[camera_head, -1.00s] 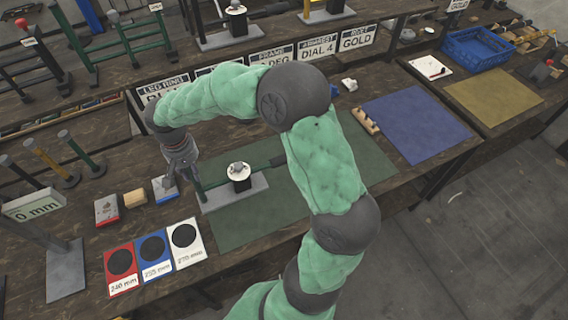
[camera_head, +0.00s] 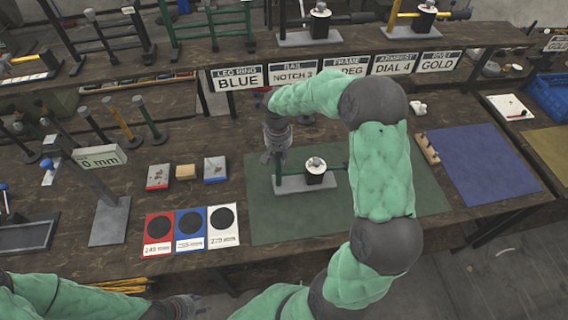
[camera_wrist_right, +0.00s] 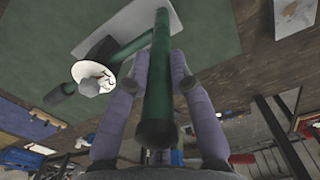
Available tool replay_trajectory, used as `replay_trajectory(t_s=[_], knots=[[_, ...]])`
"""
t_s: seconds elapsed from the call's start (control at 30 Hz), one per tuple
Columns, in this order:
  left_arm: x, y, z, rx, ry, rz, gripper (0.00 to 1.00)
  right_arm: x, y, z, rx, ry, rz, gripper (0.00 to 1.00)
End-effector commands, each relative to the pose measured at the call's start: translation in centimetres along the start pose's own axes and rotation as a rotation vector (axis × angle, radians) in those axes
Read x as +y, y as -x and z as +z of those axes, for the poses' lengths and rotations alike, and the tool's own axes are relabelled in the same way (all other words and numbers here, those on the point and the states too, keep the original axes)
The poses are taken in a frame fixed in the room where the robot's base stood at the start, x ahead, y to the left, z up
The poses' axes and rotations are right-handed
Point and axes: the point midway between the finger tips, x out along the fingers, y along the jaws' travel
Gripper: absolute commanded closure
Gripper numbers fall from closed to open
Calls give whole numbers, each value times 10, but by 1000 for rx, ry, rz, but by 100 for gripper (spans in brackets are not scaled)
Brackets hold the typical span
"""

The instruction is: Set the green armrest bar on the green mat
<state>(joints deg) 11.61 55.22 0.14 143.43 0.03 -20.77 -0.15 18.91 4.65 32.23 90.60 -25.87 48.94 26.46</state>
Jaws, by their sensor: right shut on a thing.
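The green armrest bar (camera_head: 278,176) is a green post on a grey base plate (camera_head: 305,188), with a black-and-white dial (camera_head: 315,167) and a green cross bar. It stands upright over the left part of the green mat (camera_head: 265,222); I cannot tell whether the plate touches the mat. My right gripper (camera_head: 273,157) is at the top of the post. In the right wrist view its fingers (camera_wrist_right: 160,75) are shut on the green post (camera_wrist_right: 158,100). My left gripper (camera_head: 185,306) is at the bottom edge, its fingers unclear. My right arm hides part of the mat.
Red, blue and white cards (camera_head: 190,230) lie left of the mat, with small blocks (camera_head: 186,172) behind them. A 0 mm gauge stand (camera_head: 108,215) is further left. A blue mat (camera_head: 482,165) lies to the right. Signs (camera_head: 345,68) line the shelf behind.

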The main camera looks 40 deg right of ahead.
Motion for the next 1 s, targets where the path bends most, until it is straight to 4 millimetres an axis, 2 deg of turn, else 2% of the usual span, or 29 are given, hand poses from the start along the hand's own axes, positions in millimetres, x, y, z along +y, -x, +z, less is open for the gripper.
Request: replay_trajectory(t_s=[0.37,0.6,0.8,0.83,0.9,1.0], knots=[[-1,-2,0,0,0,0,60,18,-22,-9,2,-1,0,100],[-2,-4,0,0,0,0,60,18,-53,-9,1,0,0,100],[-1,-4,0,0,0,0,60,18,-54,-9,2,0,0,100],[-1,-4,0,0,0,0,60,18,-55,-8,0,0,0,75],[-1,-4,0,0,0,0,60,18,-55,-8,0,0,0,55],[-1,-4,0,0,0,0,60,18,-54,-8,0,0,0,54]])
